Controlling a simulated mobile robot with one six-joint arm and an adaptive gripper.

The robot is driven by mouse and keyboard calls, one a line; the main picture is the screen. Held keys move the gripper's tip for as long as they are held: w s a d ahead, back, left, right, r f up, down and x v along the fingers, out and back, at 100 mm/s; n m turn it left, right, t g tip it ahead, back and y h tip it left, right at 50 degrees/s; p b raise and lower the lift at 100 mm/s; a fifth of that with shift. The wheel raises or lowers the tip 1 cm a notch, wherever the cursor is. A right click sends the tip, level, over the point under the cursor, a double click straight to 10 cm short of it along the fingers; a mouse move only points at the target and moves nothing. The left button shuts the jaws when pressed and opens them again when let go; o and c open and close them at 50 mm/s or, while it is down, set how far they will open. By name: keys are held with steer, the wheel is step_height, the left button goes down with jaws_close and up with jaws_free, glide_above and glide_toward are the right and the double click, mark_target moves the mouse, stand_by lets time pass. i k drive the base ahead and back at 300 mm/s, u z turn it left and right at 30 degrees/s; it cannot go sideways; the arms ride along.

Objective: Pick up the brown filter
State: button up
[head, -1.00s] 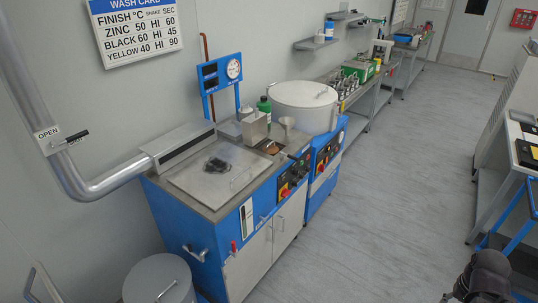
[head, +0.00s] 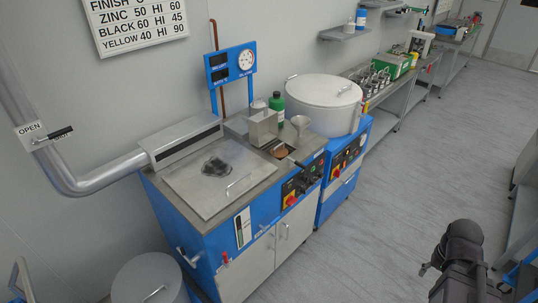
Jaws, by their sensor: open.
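A small brown piece (head: 281,152), which looks like the brown filter, sits in a recess in the top of the blue-and-steel wash machine (head: 208,220). It lies in front of a grey metal box and a pale funnel. A dark handle reaches from beside it towards the machine's front edge. My dark arm (head: 461,262) shows at the bottom right, across the floor from the machine and well apart from the brown piece. I cannot make out the fingers of my gripper there.
A steel lid (head: 218,177) with a dark patch covers the machine's left part. A green bottle (head: 277,105) and funnel (head: 301,123) stand behind the recess. A large round drum (head: 322,100) adjoins on the right. The grey floor (head: 400,190) between machine and arm is clear.

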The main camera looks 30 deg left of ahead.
mark_target(278, 152)
steer(key=u, duration=0.45)
steer(key=i, duration=0.65)
steer(key=u, duration=0.7)
steer(key=i, duration=0.55)
steer(key=u, duration=0.25)
